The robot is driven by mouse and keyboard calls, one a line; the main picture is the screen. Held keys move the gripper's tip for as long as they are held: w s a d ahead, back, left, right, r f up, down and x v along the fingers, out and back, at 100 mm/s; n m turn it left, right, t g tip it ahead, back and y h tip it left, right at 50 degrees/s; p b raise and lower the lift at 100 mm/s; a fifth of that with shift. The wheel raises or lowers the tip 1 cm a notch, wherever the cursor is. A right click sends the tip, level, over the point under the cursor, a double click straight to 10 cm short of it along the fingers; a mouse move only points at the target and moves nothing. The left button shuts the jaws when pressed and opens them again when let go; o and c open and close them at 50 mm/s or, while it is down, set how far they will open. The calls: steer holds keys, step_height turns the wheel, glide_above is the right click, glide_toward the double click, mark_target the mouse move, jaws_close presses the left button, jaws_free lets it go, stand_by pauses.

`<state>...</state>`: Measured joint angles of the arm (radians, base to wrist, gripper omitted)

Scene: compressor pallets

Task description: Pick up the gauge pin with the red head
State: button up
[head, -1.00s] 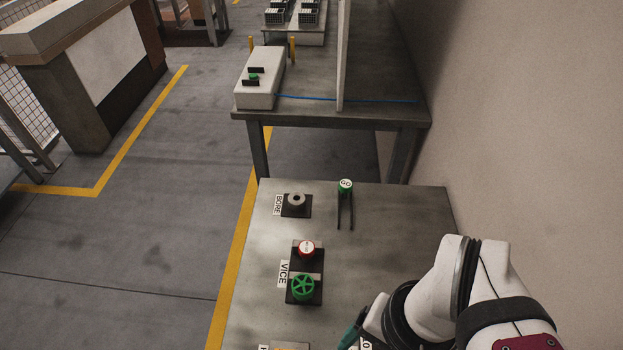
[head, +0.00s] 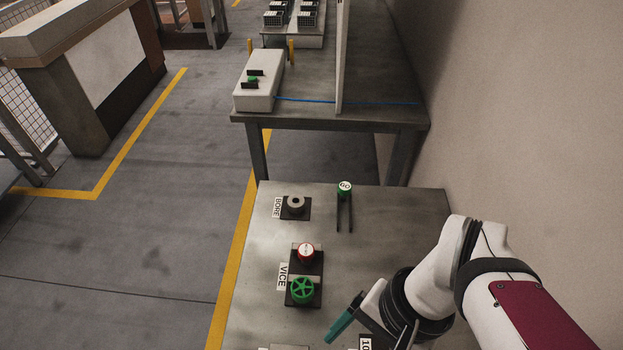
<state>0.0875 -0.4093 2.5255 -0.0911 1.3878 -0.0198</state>
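A round piece with a red rim and a white, marked top (head: 306,251), which looks like the red-headed gauge pin, sits in the dark block of the vice (head: 291,265); its lower part is hidden. A green-headed pin marked GO (head: 345,188) stands at the end of a dark two-pronged holder (head: 344,217) farther back. My gripper (head: 345,318) is at the lower right of the vice, clear of both pins in the picture. A teal finger shows, but I cannot tell whether the gripper is open or shut.
The vice has a green handwheel (head: 303,289) in front of the red piece. A grey ring on a block labelled BORE (head: 295,205) stands at the back left. The bench (head: 400,225) is bare at the back right, beside the wall (head: 520,100).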

steer(key=w+a+f+m+y, duration=0.2)
steer(key=w+f+m+y, duration=0.1)
steer(key=w+m+y, duration=0.4)
steer(key=m+t+y, duration=0.2)
steer(key=m+t, duration=0.5)
steer(key=m, duration=0.2)
glide_toward(308, 251)
steer(key=shift+m, duration=0.3)
steer(key=x, duration=0.9)
jaws_close()
